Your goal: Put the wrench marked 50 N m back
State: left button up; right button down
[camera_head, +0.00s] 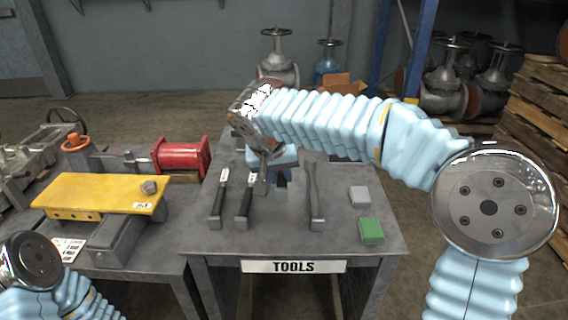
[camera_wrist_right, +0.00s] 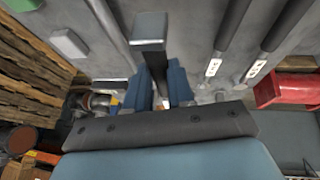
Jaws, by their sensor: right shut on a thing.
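My right gripper (camera_head: 274,180) is low over the tool table (camera_head: 340,240). In the right wrist view its blue fingers (camera_wrist_right: 161,84) are closed around a dark grey bar-like thing (camera_wrist_right: 149,48) with a pale, squared end. Most of this thing is hidden by the gripper; no marking shows on it. Two black-handled wrenches with white labels, a left one (camera_head: 219,198) and a right one (camera_head: 245,200), lie to the left of the gripper. Their labels are too small to read. A plain grey wrench (camera_head: 314,190) lies to the right. My left gripper is not in view.
A grey block (camera_head: 359,196) and a green block (camera_head: 371,230) lie at the table's right side. A bench with a yellow plate (camera_head: 100,193) and a red cylinder (camera_head: 181,157) adjoins on the left. Valves (camera_head: 279,62) stand behind; wooden pallets (camera_head: 535,110) are stacked at right.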

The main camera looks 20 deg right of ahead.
notch_tip(320, 180, down, 4)
jog(key=shift+f+b, duration=0.15)
jog(key=shift+b, duration=0.35)
jog(key=shift+f+b, duration=0.45)
jog(key=shift+f, duration=0.25)
jog(key=shift+f+b, duration=0.6)
jog(key=c, duration=0.9)
grip_release()
